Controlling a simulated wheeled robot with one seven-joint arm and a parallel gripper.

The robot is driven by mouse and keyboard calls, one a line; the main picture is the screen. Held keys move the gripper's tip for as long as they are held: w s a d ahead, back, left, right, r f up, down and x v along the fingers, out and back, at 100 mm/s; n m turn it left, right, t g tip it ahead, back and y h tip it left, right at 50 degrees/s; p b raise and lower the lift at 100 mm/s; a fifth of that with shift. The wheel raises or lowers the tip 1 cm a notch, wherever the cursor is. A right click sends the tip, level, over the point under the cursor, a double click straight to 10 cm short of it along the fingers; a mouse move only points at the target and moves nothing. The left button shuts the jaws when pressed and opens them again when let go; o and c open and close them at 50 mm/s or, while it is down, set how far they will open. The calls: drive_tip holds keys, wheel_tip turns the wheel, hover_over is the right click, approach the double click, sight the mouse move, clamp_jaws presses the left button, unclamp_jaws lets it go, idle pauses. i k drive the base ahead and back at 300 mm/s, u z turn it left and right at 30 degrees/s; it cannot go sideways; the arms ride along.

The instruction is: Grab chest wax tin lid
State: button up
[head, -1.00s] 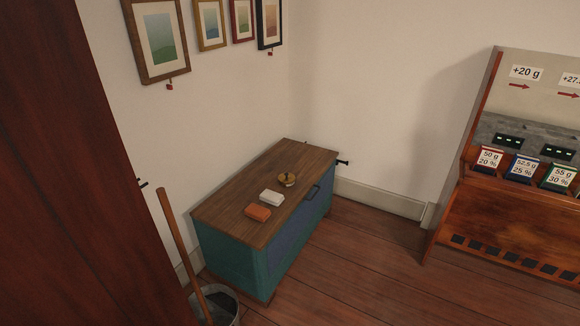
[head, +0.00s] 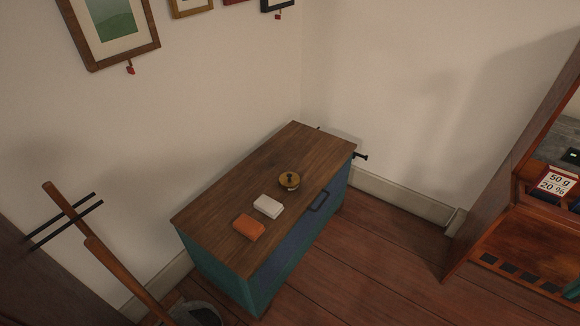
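The chest (head: 205,222) has a brown wooden top and blue-green sides, with a dark handle (head: 319,201) on its front. A small round brass-coloured tin (head: 290,186) stands on the chest top near the front edge. Its lid (head: 289,178) has a dark knob and appears to sit on the tin. A white block (head: 268,206) and an orange block (head: 249,227) lie on the top in a row with the tin. My gripper is not in view.
A bucket (head: 197,312) with a leaning wooden handle (head: 110,262) stands at the lower left. A wooden display unit (head: 515,245) with weight labels stands at the right. Red-brown floor (head: 365,265) is open before the chest. Framed pictures (head: 110,32) hang above.

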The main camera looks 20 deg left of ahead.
sight(289, 180)
drive_tip(key=u, duration=0.05)
drive_tip(key=i, duration=0.95)
drive_tip(key=u, duration=0.05)
